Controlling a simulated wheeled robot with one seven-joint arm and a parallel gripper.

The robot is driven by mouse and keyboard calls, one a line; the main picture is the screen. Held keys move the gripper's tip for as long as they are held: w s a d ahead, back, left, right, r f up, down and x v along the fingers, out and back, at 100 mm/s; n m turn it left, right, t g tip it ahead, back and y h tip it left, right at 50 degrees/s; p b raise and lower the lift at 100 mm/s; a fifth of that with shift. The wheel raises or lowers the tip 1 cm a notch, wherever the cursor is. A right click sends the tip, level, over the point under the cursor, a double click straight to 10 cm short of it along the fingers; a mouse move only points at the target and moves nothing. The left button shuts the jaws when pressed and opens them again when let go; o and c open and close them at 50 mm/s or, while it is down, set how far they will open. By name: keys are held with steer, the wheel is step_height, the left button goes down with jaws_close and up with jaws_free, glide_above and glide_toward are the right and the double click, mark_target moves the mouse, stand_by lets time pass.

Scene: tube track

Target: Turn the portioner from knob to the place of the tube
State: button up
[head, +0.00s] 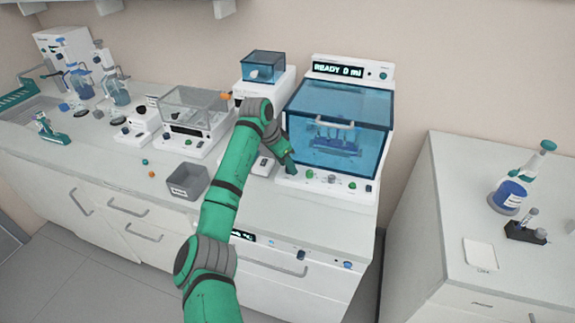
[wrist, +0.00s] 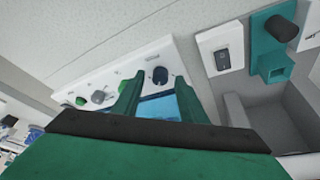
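The portioner is the white machine (head: 325,196) with a blue see-through hood (head: 350,105) and a display reading "READY 0 ml". A dark round knob (wrist: 160,75) with small marks around it shows in the wrist view at the near end of its front panel (wrist: 108,68). My gripper (head: 289,166) is at the left end of this panel and hides that knob in the head view. In the wrist view my gripper (wrist: 158,80) is open, with one teal finger on each side of the knob. Gaps show between fingers and knob. Contact with the panel is not clear.
Along the panel sit a green knob (head: 309,173), a grey knob (head: 331,178) and another green one (head: 352,185). A blue rack (head: 335,140) is behind the hood. A grey bin (head: 187,181) and a white switch box (wrist: 222,49) stand nearby.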

steer(key=shift+w+d+f, duration=0.1)
steer(key=shift+d+f, duration=0.05)
steer(key=shift+f, duration=0.2)
jaws_close()
